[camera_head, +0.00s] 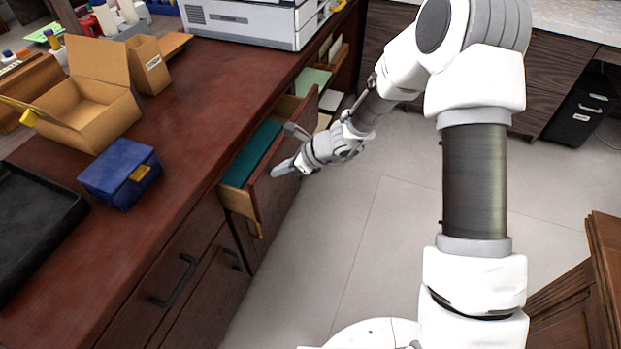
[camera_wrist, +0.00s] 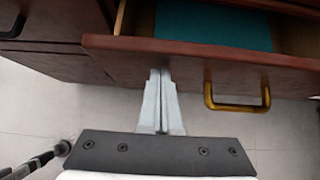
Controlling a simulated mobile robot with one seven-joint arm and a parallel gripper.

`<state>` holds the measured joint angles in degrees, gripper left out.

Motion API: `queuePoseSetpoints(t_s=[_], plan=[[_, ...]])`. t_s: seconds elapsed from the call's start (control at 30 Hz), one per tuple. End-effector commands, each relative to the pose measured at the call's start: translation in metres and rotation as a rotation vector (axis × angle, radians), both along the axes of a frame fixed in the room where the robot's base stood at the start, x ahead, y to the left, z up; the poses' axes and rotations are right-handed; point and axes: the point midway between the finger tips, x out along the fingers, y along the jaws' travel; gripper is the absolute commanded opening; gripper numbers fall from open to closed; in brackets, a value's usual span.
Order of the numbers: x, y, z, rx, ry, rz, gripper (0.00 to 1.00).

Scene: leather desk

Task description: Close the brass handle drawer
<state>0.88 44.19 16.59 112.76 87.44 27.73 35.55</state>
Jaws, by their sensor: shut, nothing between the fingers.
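The brass handle drawer (camera_head: 270,203) stands partly pulled out of the dark red-brown desk, with a teal item (camera_head: 250,153) inside. In the wrist view, its wooden front (camera_wrist: 200,55) runs across the top and its brass handle (camera_wrist: 238,105) hangs on the right. My gripper (camera_head: 276,172) is at the drawer front. In the wrist view, its closed fingers (camera_wrist: 160,74) point at the front, left of the handle, holding nothing. Whether the fingertips touch the wood is hard to tell.
Another open compartment with papers (camera_head: 312,82) lies beyond the drawer. Closed fronts with dark handles (camera_head: 175,280) are nearer. On the desk are a cardboard box (camera_head: 88,115), a blue box (camera_head: 120,173), a black tray (camera_head: 35,225) and a printer (camera_head: 255,20). The floor (camera_head: 370,215) in front is mostly clear.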

Motion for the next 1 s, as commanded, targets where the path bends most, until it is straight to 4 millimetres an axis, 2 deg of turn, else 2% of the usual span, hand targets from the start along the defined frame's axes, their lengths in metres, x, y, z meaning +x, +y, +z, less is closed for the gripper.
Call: queuePoseSetpoints(t_s=[0.03, 0.1, 0.4, 0.6, 1.0], plan=[[0.004, 0.014, 0.001, 0.002, -0.001, 0.004, 0.0], [0.009, 0.031, 0.002, 0.003, -0.001, 0.004, 0.0], [0.026, 0.082, 0.001, 0.0, 0.001, 0.001, 0.0], [0.032, 0.098, 0.001, 0.0, 0.0, 0.001, 0.0], [0.034, 0.105, 0.001, 0.004, -0.002, 0.001, 0.0]])
